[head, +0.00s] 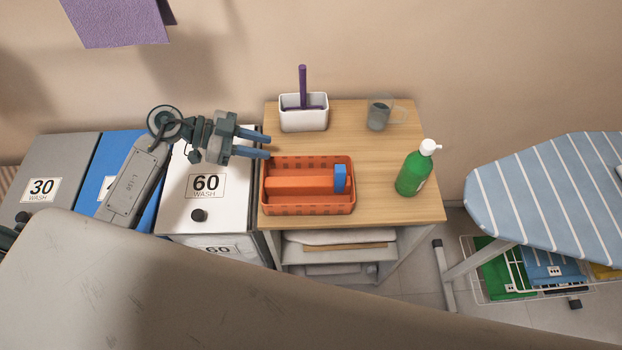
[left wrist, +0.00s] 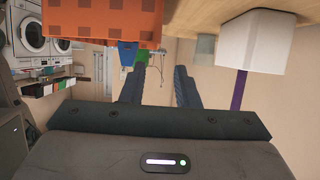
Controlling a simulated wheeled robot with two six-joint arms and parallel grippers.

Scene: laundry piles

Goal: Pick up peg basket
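The peg basket (head: 307,209) is an orange rectangular basket with slotted walls on the small wooden table. An orange block-like thing (head: 298,185) and a blue piece (head: 340,178) lie inside it. My left gripper (head: 269,147) is open and empty, its blue-grey fingers pointing right, near the basket's back left corner and apart from it. In the left wrist view the picture looks upside down; the basket (left wrist: 117,20) hangs at the top, left of the open fingers (left wrist: 160,72). My right gripper is not in view.
A white pot (head: 304,119) with a purple stick stands behind the basket. A clear mug (head: 379,116) and a green bottle (head: 411,175) stand right of it. A white bin marked 60 (head: 230,219) adjoins the table; an ironing board (head: 540,190) is at right.

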